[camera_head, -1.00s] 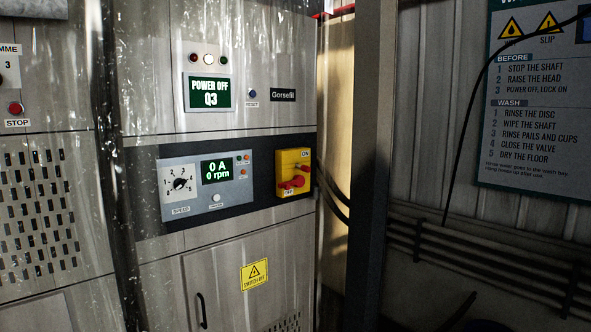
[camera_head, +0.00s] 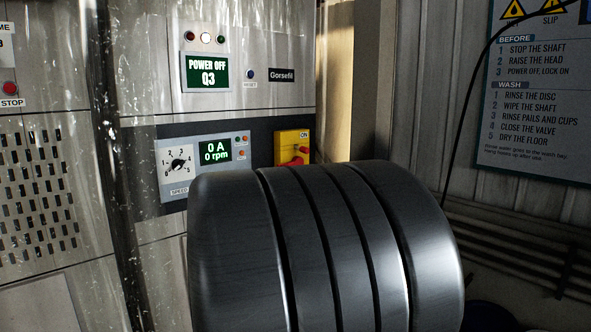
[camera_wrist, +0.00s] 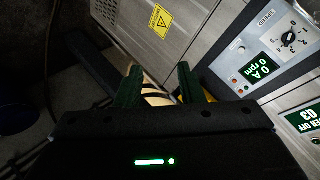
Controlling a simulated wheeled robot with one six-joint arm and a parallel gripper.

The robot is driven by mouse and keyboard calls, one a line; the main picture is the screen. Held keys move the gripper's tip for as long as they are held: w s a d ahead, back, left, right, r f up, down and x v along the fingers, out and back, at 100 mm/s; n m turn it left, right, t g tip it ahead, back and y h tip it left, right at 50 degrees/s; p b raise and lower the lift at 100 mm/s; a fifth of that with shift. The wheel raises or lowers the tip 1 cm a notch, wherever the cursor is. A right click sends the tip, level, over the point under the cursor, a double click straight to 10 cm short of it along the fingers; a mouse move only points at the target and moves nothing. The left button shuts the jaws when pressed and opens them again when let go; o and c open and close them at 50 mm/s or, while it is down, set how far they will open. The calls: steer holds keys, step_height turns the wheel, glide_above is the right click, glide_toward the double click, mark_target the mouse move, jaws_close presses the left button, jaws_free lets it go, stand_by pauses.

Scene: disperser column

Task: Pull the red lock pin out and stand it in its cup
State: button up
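The yellow switch box (camera_head: 288,143) with ON lettering is on the cabinet in the head view. A red part (camera_head: 303,150) shows on its front, and the lower part of the box is hidden behind my arm. I cannot tell the lock pin from the switch handle here. No cup can be made out. In the wrist view my gripper (camera_wrist: 159,67) is open, its two dark green fingers apart with nothing held between them. The switch box does not show clearly in the wrist view.
The grey speed panel (camera_head: 176,187) reads 0 A and 0 rpm. The screen above (camera_head: 207,73) reads POWER OFF Q3. A yellow warning sign (camera_wrist: 161,20) shows in the wrist view.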

steer(key=w+a+r+y, duration=0.1)
steer(key=a+r+y, duration=0.3)
steer(key=a, duration=0.4)
steer(key=w+a+r+m+y, duration=0.1)
steer(key=a+r+y, duration=0.2)
steer(key=a+r, duration=0.2)
steer(key=w+a+r+t+y, duration=0.1)
steer(key=a+r+y, duration=0.3)
steer(key=a, duration=0.7)
steer(key=shift+w+r+y+b, duration=0.3)
steer(key=shift+w+b, duration=0.1)
steer(key=shift+w, duration=0.05)
steer(key=shift+o, duration=0.2)
steer(key=shift+w, duration=0.1)
